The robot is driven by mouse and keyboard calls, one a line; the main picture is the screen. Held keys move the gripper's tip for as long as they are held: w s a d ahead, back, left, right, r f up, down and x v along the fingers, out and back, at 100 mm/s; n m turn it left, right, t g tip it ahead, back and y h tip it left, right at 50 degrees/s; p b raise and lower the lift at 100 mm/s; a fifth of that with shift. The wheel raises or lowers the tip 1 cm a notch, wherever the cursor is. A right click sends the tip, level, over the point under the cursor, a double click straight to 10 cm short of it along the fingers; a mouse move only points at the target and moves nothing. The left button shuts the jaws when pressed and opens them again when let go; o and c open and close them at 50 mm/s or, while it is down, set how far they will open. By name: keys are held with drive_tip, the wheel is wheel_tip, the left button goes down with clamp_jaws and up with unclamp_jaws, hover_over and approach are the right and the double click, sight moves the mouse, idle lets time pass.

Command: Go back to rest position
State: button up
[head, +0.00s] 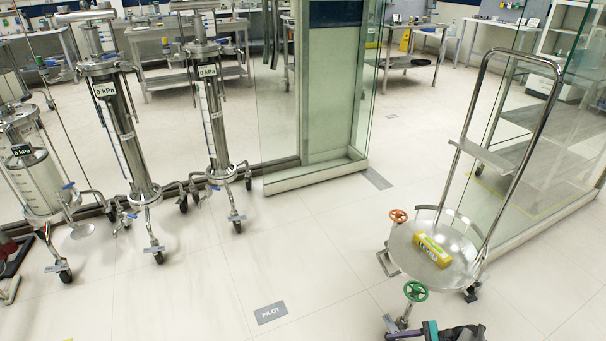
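At the bottom edge, right of centre, a dark jointed part (464,333) shows, cut off by the frame. It looks like the end of my arm with my gripper, but its fingers cannot be made out. A purple and teal piece (430,331) is beside it; I cannot tell whether it is held. Just beyond is a round steel tray (457,272) on a wheeled cart with a tall handle frame (477,120). A yellow-green box (433,250) lies on the tray.
An orange handwheel (398,216) and a green handwheel (416,291) stick out at the cart's left side. Steel columns (125,130) on castors stand at the left. Glass walls (330,90) stand behind and at the right. The floor around the PILOT sign (270,312) is clear.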

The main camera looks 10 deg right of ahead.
drive_tip(key=s+a+f+n+g+h, duration=0.2)
drive_tip(key=s+a+n+g+h, duration=0.4)
drive_tip(key=a, duration=0.6)
drive_tip(key=s+a+f+n+g+h, duration=0.3)
drive_tip(key=s+a+n, duration=0.1)
drive_tip(key=a+n, duration=0.6)
drive_tip(key=s+a+r+n+h+p, duration=0.1)
drive_tip(key=s+r+n+h+p, duration=0.1)
drive_tip(key=r+p, duration=0.4)
drive_tip(key=s+a+r+n+h+p, duration=0.1)
drive_tip(key=s+a+r+n+p, duration=0.1)
drive_tip(key=r+p, duration=0.4)
wheel_tip(320, 180, up, 3)
drive_tip(key=shift+s+a+n+g+h+p, duration=0.25)
drive_tip(key=shift+s+n+g+h+p, duration=0.05)
drive_tip(key=shift+s+h, duration=0.1)
drive_tip(key=c, duration=0.3)
drive_tip(key=shift+d, duration=0.1)
